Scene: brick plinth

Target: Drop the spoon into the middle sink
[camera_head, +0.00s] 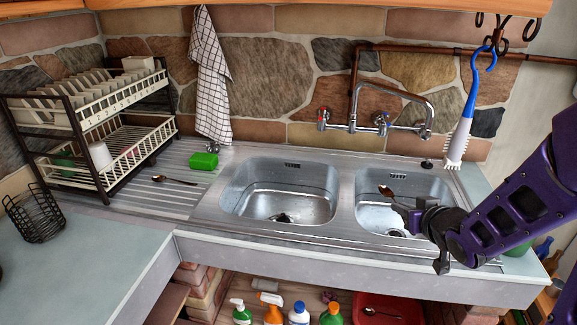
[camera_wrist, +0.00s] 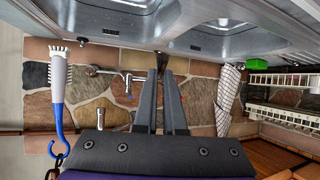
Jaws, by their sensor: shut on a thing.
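My gripper (camera_head: 408,208) is shut on a brown-tinted spoon (camera_head: 387,191), whose bowl sticks out past the fingertips to the left. In the head view, the gripper and spoon overlap the right basin (camera_head: 365,183); their height above it is hard to judge. The left basin (camera_head: 232,205) lies between the ribbed drainboard and the right basin; it looks empty apart from its drain. In the wrist view, which is upside down, the dark fingers (camera_wrist: 161,78) are close together, with a thin dark piece of the spoon (camera_wrist: 161,62) at their tips.
A second spoon (camera_head: 175,181) lies on the drainboard near a green sponge (camera_head: 204,160). The tap (camera_head: 383,122) reaches over the back of the basins. A blue-handled brush (camera_head: 465,115) hangs at the right. A dish rack (camera_head: 75,125) stands at the left.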

